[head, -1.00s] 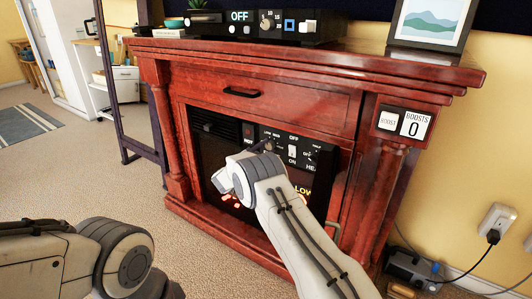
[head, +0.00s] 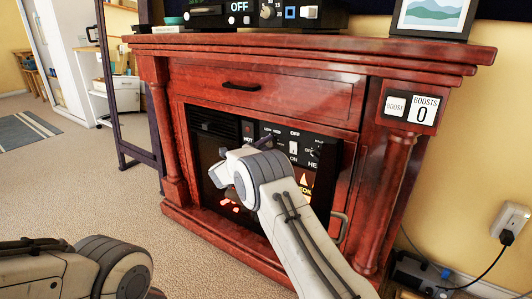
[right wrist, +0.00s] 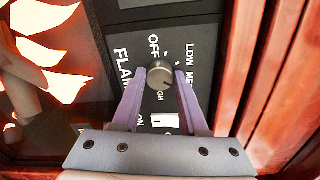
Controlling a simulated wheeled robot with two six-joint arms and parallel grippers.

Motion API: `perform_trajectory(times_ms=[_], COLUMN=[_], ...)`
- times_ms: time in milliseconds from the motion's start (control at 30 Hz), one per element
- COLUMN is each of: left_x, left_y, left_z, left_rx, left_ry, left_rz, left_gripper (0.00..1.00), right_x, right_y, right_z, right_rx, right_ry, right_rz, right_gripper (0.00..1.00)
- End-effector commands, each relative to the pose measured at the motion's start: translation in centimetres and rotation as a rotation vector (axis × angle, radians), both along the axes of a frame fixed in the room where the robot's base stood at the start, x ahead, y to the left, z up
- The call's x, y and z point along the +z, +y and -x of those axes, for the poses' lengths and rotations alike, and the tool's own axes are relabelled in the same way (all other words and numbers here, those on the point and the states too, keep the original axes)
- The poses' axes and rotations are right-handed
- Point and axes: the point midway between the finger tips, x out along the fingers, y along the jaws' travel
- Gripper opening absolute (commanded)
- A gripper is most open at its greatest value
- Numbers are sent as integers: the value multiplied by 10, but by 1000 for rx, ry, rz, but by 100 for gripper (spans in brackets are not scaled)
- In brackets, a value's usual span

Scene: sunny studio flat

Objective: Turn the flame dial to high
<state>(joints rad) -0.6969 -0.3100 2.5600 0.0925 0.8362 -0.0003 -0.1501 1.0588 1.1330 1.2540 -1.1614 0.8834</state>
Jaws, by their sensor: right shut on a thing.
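The flame dial (right wrist: 159,74) is a small round grey knob on a black panel (right wrist: 125,45) with white words; "OFF", "LOW" and part of "FLAME" can be read around it. My right gripper (right wrist: 160,82) is shut on the dial, one purple-grey finger on each side. In the head view the panel (head: 318,150) is on the red wooden fireplace, and my right arm hides the dial.
The red mantel (head: 320,50) juts out above the panel, with a black device (head: 215,18) and a framed picture (head: 433,15) on it. A drawer handle (head: 240,87) and a boosts counter (head: 410,108) are on the front. Open carpet (head: 70,175) lies to the left.

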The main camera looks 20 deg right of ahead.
Motion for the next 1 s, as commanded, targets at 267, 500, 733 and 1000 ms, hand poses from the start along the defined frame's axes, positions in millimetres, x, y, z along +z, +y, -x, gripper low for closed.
perform_trajectory(times_ms=[267,500,733,1000], left_x=[-37,-59,-71,-76], left_y=[0,0,0,0], left_z=[0,0,0,0], left_rx=[0,0,0,0], left_ry=[0,0,0,0], left_rz=[0,0,0,0], left_gripper=[0,0,0,0], right_x=[-7,-6,-4,-2], right_y=[1,1,1,1], right_z=[1,1,1,1], right_rx=[0,-1,-1,-1], right_ry=[-200,-341,-428,-470], right_rz=[-160,-270,-339,-373], right_gripper=[0,0,0,0])
